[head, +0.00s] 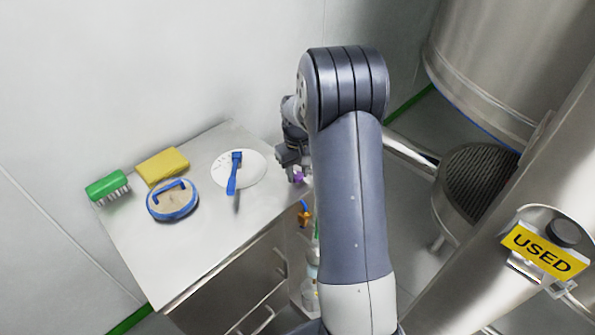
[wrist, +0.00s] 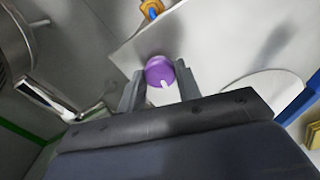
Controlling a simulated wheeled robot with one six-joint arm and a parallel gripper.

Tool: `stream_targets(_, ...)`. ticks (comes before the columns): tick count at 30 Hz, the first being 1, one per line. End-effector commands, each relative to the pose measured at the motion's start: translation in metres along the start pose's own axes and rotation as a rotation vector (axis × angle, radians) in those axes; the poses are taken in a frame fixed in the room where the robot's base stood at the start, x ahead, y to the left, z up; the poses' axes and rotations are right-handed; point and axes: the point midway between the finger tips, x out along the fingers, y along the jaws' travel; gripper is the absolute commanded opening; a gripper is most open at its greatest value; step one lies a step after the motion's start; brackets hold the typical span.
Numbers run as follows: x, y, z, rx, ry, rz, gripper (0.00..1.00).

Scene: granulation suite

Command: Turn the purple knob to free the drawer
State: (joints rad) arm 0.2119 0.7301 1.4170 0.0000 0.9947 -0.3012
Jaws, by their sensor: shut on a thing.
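The purple knob (wrist: 160,72) sits between my gripper's two fingers in the wrist view, with a white pointer mark on it. In the head view a small part of the purple knob (head: 298,177) shows at the right edge of the cabinet, just below my gripper (head: 294,168). My gripper (wrist: 160,88) is shut on the knob, one finger on each side. The drawer fronts (head: 245,290) are on the cabinet's front side, partly hidden by my arm; I cannot tell which drawer the knob serves.
On the steel cabinet top (head: 190,255) lie a green brush (head: 107,186), a yellow sponge (head: 163,166), a round sieve with blue rim (head: 172,200) and a blue tool (head: 234,175) on a white disc (head: 255,166). Steel vessels and a yellow USED sign (head: 543,250) stand right.

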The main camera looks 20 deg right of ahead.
Motion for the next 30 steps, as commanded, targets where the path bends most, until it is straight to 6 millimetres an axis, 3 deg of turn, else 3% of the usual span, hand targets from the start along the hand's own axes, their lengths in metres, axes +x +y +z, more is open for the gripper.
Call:
stream_targets(9, -0.0007, 0.0002, -0.0005, -0.13, 0.002, 0.0, 0.1)
stream_targets(26, -0.0007, 0.0002, -0.0005, -0.16, 0.002, 0.001, 0.1)
stream_targets(27, -0.0007, 0.0002, -0.0005, -0.16, 0.002, 0.001, 0.34)
stream_targets(30, -0.0006, 0.0002, -0.0004, -0.159, 0.001, 0.001, 0.42)
